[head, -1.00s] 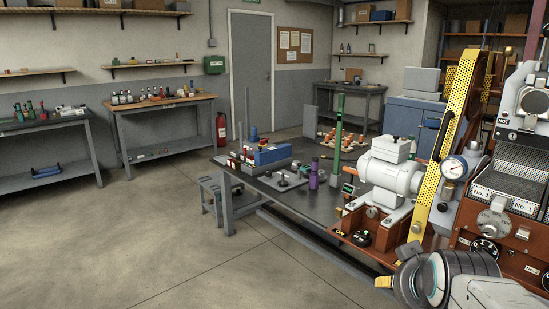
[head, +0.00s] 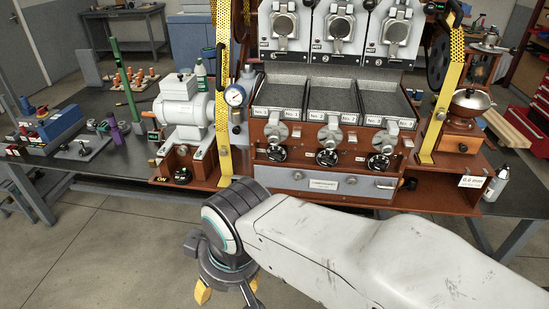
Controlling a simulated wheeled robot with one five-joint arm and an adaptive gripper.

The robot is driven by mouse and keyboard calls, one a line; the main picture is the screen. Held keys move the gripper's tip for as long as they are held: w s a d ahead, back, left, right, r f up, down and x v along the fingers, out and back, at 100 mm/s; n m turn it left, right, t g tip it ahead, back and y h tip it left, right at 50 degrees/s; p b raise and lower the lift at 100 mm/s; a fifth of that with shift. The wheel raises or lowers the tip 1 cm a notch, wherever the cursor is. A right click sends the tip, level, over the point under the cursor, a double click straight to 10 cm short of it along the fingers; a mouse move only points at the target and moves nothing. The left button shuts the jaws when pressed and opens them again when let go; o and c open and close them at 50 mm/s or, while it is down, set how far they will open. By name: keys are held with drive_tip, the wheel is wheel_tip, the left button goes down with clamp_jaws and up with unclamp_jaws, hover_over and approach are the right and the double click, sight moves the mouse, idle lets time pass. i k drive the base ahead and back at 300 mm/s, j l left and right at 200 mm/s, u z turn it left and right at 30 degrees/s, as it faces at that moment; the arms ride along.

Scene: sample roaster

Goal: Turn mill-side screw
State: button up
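The hand mill (head: 466,118), with a metal bowl and a wooden body, stands at the right end of the brown roaster base. A yellow perforated guard strap (head: 437,115) runs down just left of it. A small round screw head (head: 426,158) seems to show near the strap's foot, too small to make out clearly. My gripper (head: 225,294) points down at the bottom of the view, left of centre, in front of the bench and well away from the mill.
The roaster has several trays and black knobs (head: 327,158) along its front, with a drawer (head: 325,183) below. A second yellow strap (head: 223,100) stands beside the white motor (head: 185,110) at left. A spray bottle (head: 496,185) stands right of the 0.6 mm label. Floor in front is clear.

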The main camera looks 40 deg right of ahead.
sight(351, 181)
drive_tip(key=z, duration=1.75)
